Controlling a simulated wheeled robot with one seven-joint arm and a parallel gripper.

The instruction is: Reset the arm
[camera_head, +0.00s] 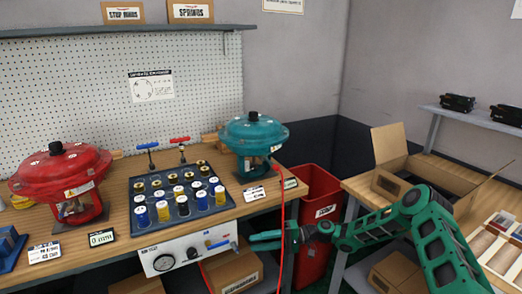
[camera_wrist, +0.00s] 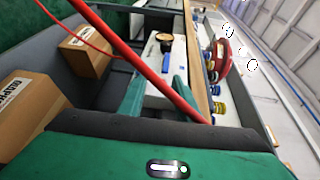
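My green arm reaches in from the lower right in the head view. My gripper (camera_head: 254,241) points left, just right of the white test panel (camera_head: 188,250) on the bench front. In the wrist view my gripper (camera_wrist: 157,90) shows two green fingers apart, with nothing held between them. The white panel, its round gauge (camera_wrist: 164,42) and blue lever (camera_wrist: 167,60) lie beyond the fingers. The blue lever also shows in the head view (camera_head: 218,244), left of the fingertips. Contact with the panel cannot be seen.
A red hose (camera_head: 282,215) hangs beside my gripper and crosses the wrist view (camera_wrist: 130,60). Red (camera_head: 62,180) and teal (camera_head: 254,137) actuators and a dark spool tray (camera_head: 140,222) stand on the bench. A red bin (camera_head: 318,190) and open carton (camera_head: 450,175) are near my arm.

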